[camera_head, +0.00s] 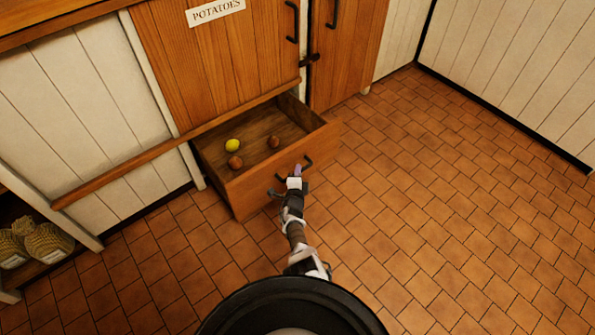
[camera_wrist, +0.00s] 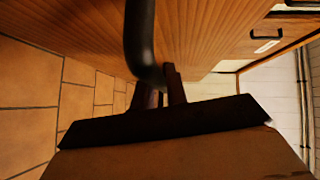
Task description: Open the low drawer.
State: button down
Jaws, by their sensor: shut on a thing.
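The low drawer (camera_head: 262,178) stands pulled well out of the wooden cabinet, so its inside shows in the head view. It holds one round yellow item (camera_head: 232,146) and two brown roundish items (camera_head: 235,162). Dark metal handle parts (camera_head: 307,161) show on the drawer front, on both sides of my gripper (camera_head: 297,175). My gripper is at the middle of the front and shut on the handle. In the wrist view the dark curved handle bar (camera_wrist: 140,40) runs down to my fingertips (camera_wrist: 165,85). The exact contact is dark and partly hidden.
Cabinet doors (camera_head: 215,60) with a "POTATOES" label (camera_head: 215,12) rise above the drawer. Another wooden door (camera_head: 340,55) stands to the right. Sacks (camera_head: 45,242) sit on a low shelf at left. The tiled floor (camera_head: 430,190) is clear to the right.

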jog(key=shift+d, duration=0.15)
jog(key=c, duration=1.4)
grip_release()
jog(key=shift+s, duration=0.15)
